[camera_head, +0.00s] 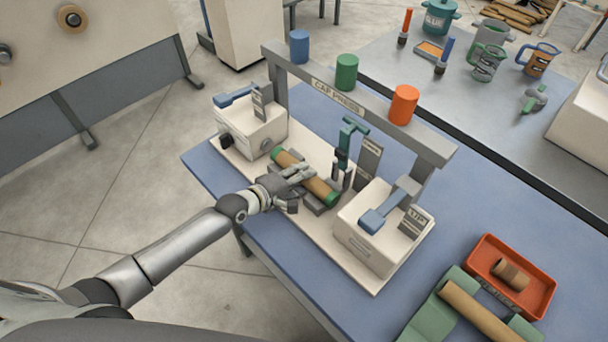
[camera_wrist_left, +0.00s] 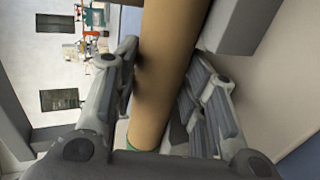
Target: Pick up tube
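The long brown tube (camera_head: 312,182) with green ends lies aslant in the low holder of the cap press (camera_head: 336,88), between the press's two white end blocks. My left gripper (camera_head: 297,181) is over the tube near its middle, with fingers on both sides of it. In the left wrist view the tube (camera_wrist_left: 165,62) runs between the two fingers (camera_wrist_left: 160,88), which appear to press on its sides. One green end shows low in that view. The tube still appears to rest in the holder. My right gripper is not in view.
White end blocks (camera_head: 252,125) (camera_head: 372,232) with blue levers flank the tube. A green clamp post (camera_head: 349,140) stands close behind it. A red tray (camera_head: 545,290) holds a short tube (camera_head: 511,274); another tube (camera_head: 482,310) lies on a green cradle.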

